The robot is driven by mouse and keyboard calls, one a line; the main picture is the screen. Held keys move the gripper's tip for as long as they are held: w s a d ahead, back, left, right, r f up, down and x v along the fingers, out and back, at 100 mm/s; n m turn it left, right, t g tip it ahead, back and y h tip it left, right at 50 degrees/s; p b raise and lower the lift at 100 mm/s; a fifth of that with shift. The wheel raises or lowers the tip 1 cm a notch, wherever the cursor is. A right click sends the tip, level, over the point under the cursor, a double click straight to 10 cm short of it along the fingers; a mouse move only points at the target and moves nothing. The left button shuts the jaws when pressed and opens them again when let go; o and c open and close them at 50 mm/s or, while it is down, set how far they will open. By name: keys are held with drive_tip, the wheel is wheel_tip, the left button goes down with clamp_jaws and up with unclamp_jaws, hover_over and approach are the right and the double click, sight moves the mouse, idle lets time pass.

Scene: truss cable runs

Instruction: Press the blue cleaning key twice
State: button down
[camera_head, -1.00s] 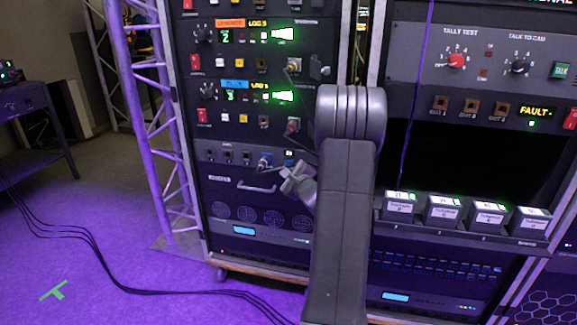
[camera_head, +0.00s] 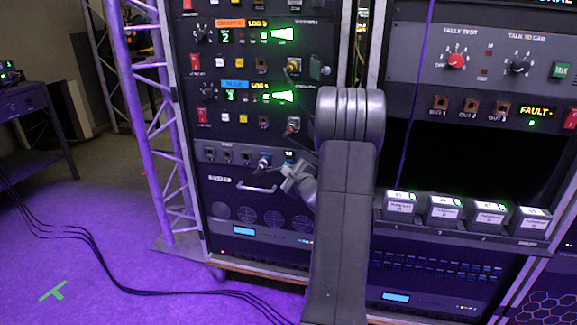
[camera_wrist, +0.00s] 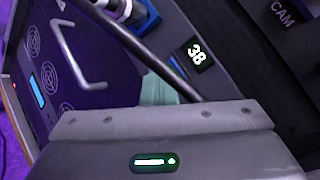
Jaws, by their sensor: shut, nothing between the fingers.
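A blue part (camera_head: 266,157) with a knob-like piece on it sits on the grey strip panel low in the left rack. In the wrist view a blue block (camera_wrist: 136,22) with a grey cylindrical piece shows at the top edge, partly cut off. I cannot tell for sure that this is the cleaning key. My gripper (camera_head: 288,181) is shut and empty, just below and right of the blue part. A small gap seems to lie between them; contact cannot be made out.
A small display reading 38 (camera_wrist: 197,53) is right of the blue block. A drawer handle (camera_head: 257,187) is below the panel. A dark rod (camera_wrist: 160,62) crosses the wrist view. A purple truss (camera_head: 160,120) stands left of the rack. Floor at left is open, with black cables (camera_head: 90,260).

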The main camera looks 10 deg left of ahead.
drive_tip(key=shift+s, duration=0.1)
drive_tip(key=shift+s+b, duration=0.8)
drive_tip(key=s+b, duration=0.3)
drive_tip(key=s, duration=0.2)
drive_tip(key=shift+a, duration=0.1)
idle(0.8)
drive_tip(key=w+p, duration=0.1)
drive_tip(key=p, duration=0.2)
drive_tip(key=shift+w+r, duration=0.25)
drive_tip(key=shift+w, duration=0.15)
